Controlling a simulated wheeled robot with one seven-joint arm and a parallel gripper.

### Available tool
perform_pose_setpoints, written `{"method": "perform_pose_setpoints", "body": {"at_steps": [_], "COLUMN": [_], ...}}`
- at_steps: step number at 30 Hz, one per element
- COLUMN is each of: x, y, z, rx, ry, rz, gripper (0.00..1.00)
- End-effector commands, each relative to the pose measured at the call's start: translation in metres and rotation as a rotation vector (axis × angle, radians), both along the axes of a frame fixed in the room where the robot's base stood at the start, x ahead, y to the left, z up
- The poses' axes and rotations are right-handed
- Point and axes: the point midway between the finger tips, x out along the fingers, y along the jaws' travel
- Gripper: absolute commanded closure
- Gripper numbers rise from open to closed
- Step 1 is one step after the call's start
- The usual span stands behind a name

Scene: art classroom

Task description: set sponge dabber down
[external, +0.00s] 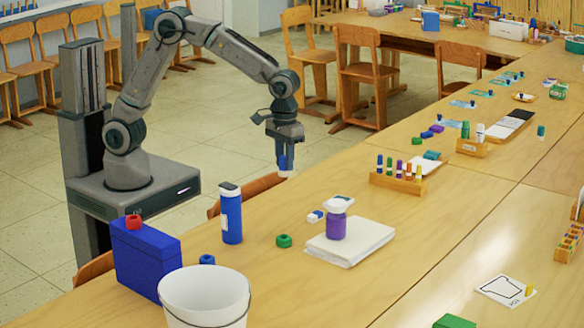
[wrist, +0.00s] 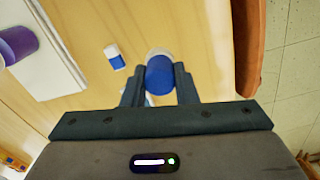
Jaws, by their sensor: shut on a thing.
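My gripper (external: 286,158) is shut on a blue sponge dabber with a white end, the sponge dabber (external: 285,173). It hangs roughly upright, white end down, near the table's chair-side edge, apparently above the table top. In the wrist view the dabber (wrist: 159,75) sits between the two fingers of my gripper (wrist: 157,85). The fingers hide part of it in the external view, and I cannot tell its exact height. The wooden table (external: 300,295) lies below.
A white paper stack (external: 350,243) carries a purple jar (external: 337,227). A marker rack (external: 398,183) is farther right. A chair back (wrist: 250,45) borders the table edge.

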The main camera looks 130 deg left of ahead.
Motion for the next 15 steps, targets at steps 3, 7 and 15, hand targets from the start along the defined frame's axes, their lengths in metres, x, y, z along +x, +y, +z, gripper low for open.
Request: {"method": "perform_pose_setpoints", "body": {"at_steps": [3,7,15], "x": [0.029,0.053,0.084], "y": [-0.047,-0.101,-0.221], "z": [0.002,0.003,0.003], "rx": [-0.002,-0.003,-0.002], "ry": [0.000,0.002,0.003], "rz": [0.000,0.014,0.042], "gripper": [0.95,0.95,0.95]}}
